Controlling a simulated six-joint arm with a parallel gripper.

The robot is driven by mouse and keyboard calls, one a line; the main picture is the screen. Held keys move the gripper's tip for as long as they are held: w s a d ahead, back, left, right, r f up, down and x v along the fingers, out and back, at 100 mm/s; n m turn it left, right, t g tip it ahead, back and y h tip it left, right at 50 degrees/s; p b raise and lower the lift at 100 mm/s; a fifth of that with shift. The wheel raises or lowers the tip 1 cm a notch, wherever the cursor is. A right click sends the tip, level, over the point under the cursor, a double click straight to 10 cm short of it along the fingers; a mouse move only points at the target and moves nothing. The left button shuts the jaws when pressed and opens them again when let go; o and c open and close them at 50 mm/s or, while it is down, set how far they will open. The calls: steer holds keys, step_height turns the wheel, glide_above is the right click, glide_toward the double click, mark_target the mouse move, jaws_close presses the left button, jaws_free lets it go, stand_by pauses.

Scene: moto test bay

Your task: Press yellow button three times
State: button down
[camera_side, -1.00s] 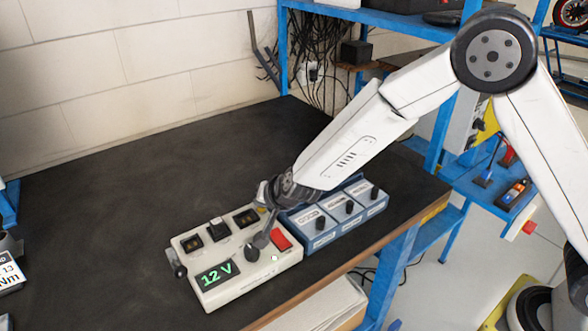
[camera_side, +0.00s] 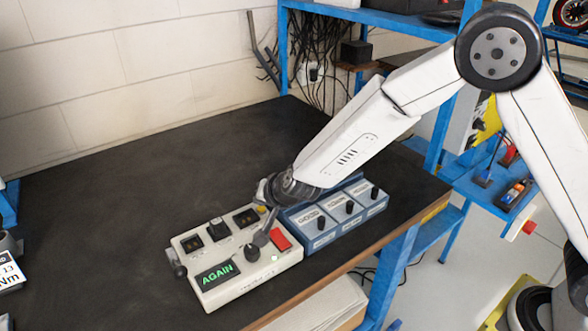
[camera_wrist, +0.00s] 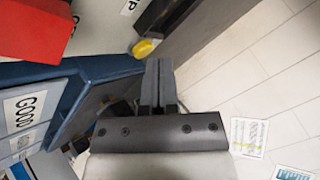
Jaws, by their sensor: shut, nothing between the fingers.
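The yellow button (camera_wrist: 143,48) sits on the edge of the cream control box (camera_wrist: 95,40) in the wrist view. In the side view only a sliver of yellow (camera_side: 261,209) shows beside my gripper. My gripper (camera_wrist: 158,64) is shut and empty, its tips close to the button; I cannot tell whether they touch it. In the side view my gripper (camera_side: 264,232) reaches down over the right part of the control box (camera_side: 235,289). The box's display (camera_side: 217,273) reads "AGAIN" in green.
The box also carries a red switch (camera_side: 280,239), a dark knob (camera_side: 251,252) and a black switch (camera_side: 217,229). A blue box (camera_side: 325,239) with several knobs stands close on the right. The dark bench top (camera_side: 110,190) is clear behind and left.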

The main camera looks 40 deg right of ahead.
mark_target(263, 209)
steer(key=shift+r, duration=0.4)
steer(key=shift+r, duration=0.1)
steer(key=shift+r, duration=2.4)
steer(key=shift+s+d+r, duration=0.1)
steer(key=shift+s+d, duration=0.15)
steer(key=shift+d, duration=0.2)
steer(key=s+d+n+g, duration=0.1)
steer(key=s+d+n, duration=0.1)
steer(key=s+d, duration=0.2)
steer(key=s+d+n+g+y, duration=0.1)
steer(key=s+d+n, duration=0.1)
steer(key=s+d, duration=0.2)
steer(key=shift+s, duration=0.4)
steer(key=s+d+f+n+g+h, duration=0.1)
steer(key=s+d+n+g, duration=0.1)
steer(key=s+d, duration=0.3)
steer(key=s+d+f+n+g+h, duration=0.1)
steer(key=s+d, duration=0.3)
steer(key=s, duration=0.6)
steer(key=shift+s+d+f+n+g, duration=0.2)
steer(key=shift+d+f+n+g, duration=0.2)
steer(key=shift+f+g, duration=0.3)
